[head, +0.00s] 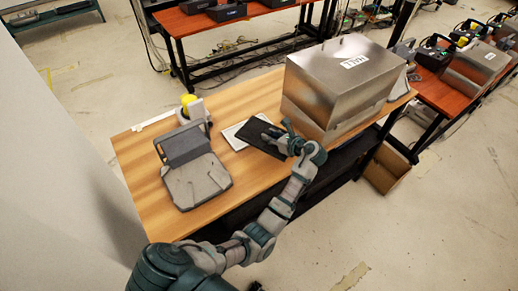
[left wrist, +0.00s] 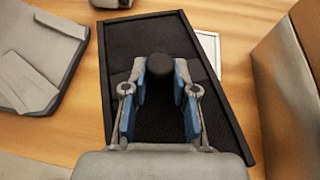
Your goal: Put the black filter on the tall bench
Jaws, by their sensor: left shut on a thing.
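The black filter (head: 253,133) is a flat dark panel with a raised rim, over the wood-topped bench (head: 150,190). It partly covers a thin white frame (head: 232,138); I cannot tell whether it touches the frame or is lifted. My left gripper (head: 273,137) reaches over its right part and is shut on it. In the left wrist view the filter (left wrist: 122,38) fills the middle, with my gripper's fingers (left wrist: 160,92) over it and a dark round part between them. My right gripper is not in view. I cannot tell which bench is the tall one.
A large metal box (head: 340,80) stands just right of the filter. A grey hinged device (head: 197,182) lies at the left, with a yellow-topped item (head: 188,100) behind it. Red-topped benches (head: 190,22) stand at the back and right. Bare wood shows along the bench's left end.

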